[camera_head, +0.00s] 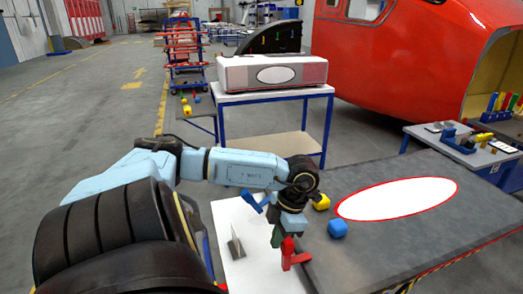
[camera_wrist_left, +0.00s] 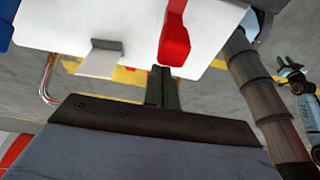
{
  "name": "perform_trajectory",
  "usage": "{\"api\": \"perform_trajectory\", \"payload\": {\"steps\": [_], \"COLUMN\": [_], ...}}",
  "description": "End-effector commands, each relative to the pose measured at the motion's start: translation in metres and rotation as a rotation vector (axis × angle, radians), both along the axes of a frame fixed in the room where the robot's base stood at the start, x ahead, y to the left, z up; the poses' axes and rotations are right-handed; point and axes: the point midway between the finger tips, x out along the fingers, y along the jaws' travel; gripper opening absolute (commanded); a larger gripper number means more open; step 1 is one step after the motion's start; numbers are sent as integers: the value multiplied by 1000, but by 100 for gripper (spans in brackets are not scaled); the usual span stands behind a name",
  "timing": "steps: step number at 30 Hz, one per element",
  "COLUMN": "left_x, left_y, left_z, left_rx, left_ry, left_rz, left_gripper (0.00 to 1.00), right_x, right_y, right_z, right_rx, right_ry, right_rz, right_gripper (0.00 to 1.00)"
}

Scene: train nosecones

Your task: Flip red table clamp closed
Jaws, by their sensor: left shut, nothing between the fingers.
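The red table clamp (camera_head: 297,260) is at the table's left edge, with one part upright and another pointing right. It also shows in the left wrist view (camera_wrist_left: 174,42), top centre, as a red bar over the white surface. My left gripper (camera_head: 277,238) hangs from above just left of and behind the clamp, its dark green fingers shut and empty. In the left wrist view the shut fingers (camera_wrist_left: 162,87) are just below the clamp's lower end. I cannot tell whether they touch it.
A grey table (camera_head: 400,235) with a white oval extends right. A thin metal plate (camera_head: 236,247) stands left of the clamp on the white surface. A blue-framed cart (camera_head: 270,97) stands behind.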

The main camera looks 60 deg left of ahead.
Motion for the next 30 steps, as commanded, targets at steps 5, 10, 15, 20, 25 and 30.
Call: {"api": "perform_trajectory", "payload": {"steps": [5,10,15,20,25,30], "left_x": [-3,-3,-2,-1,-1,-7], "left_y": [3,2,2,2,2,1], "left_z": [1,2,2,2,3,3], "left_rx": [1,-3,-5,-6,-6,-3], "left_ry": [-1,-6,-11,-15,-16,-11], "left_rz": [10,14,15,15,14,0], "left_gripper": [0,0,0,0,0,0], "right_x": [4,5,5,5,4,3], "right_y": [0,1,2,3,3,3], "right_z": [-2,-2,-2,-2,-2,-2], "right_rx": [0,2,4,4,4,4], "right_ry": [-6,-7,-6,-6,-6,-4], "right_rz": [0,-1,-1,-2,-2,-2], "right_gripper": [36,36,36,36,36,36]}}
